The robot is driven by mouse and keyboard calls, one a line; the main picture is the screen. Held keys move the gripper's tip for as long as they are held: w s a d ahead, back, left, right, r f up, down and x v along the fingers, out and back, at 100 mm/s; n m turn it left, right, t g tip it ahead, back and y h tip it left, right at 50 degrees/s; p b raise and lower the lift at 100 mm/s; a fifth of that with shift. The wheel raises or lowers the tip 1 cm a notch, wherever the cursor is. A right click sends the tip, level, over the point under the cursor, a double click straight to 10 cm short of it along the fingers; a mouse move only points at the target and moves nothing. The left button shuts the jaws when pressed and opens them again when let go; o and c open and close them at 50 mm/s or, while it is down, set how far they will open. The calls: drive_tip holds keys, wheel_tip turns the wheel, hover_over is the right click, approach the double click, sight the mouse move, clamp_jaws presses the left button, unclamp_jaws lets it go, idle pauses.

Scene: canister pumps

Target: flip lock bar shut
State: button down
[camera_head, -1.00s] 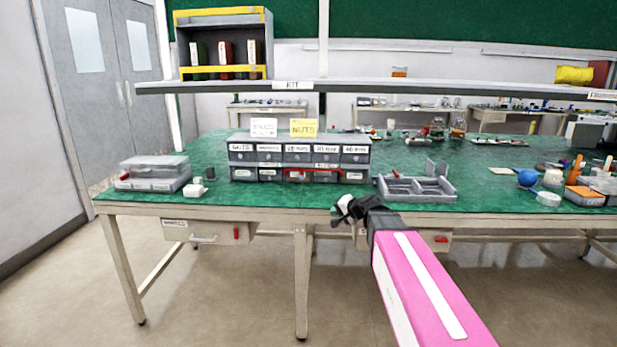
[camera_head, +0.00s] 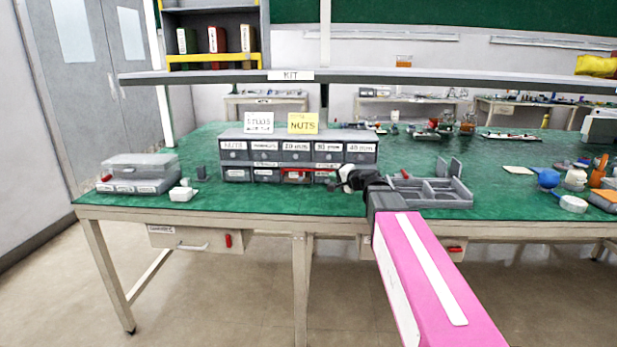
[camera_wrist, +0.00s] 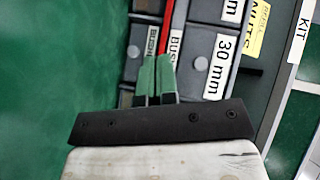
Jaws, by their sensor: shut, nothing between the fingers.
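The grey drawer cabinet (camera_head: 262,161) stands on the green bench with two rows of labelled drawers. A thin red bar (camera_head: 325,166) lies along the front between the upper and lower rows; in the wrist view the bar (camera_wrist: 166,27) runs up from just beyond my fingertips. My gripper (camera_head: 345,178) is at the right part of the cabinet's lower row, partly hiding it and the bar's right end. In the wrist view my gripper (camera_wrist: 156,60) is shut and empty, its fingertips close to the bar. I cannot tell whether they touch it.
A grey divided tray (camera_head: 450,202) lies right of my gripper. A clear-lidded case (camera_head: 140,168) and a small white object (camera_head: 182,194) are at the left. A shelf labelled KIT (camera_head: 220,77) crosses above the cabinet. Bare bench top lies in front of the cabinet.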

drive_tip(key=x, duration=0.9)
drive_tip(key=shift+w+a, duration=0.15)
drive_tip(key=shift+w, duration=0.2)
drive_tip(key=a, duration=0.1)
drive_tip(key=a+f, duration=0.1)
drive_tip(key=a, duration=0.1)
drive_tip(key=shift+w, duration=0.1)
drive_tip(key=shift+a+f, duration=0.2)
drive_tip(key=shift+a, duration=0.35)
drive_tip(key=shift+w+a, duration=0.1)
drive_tip(key=shift+a, duration=1.9)
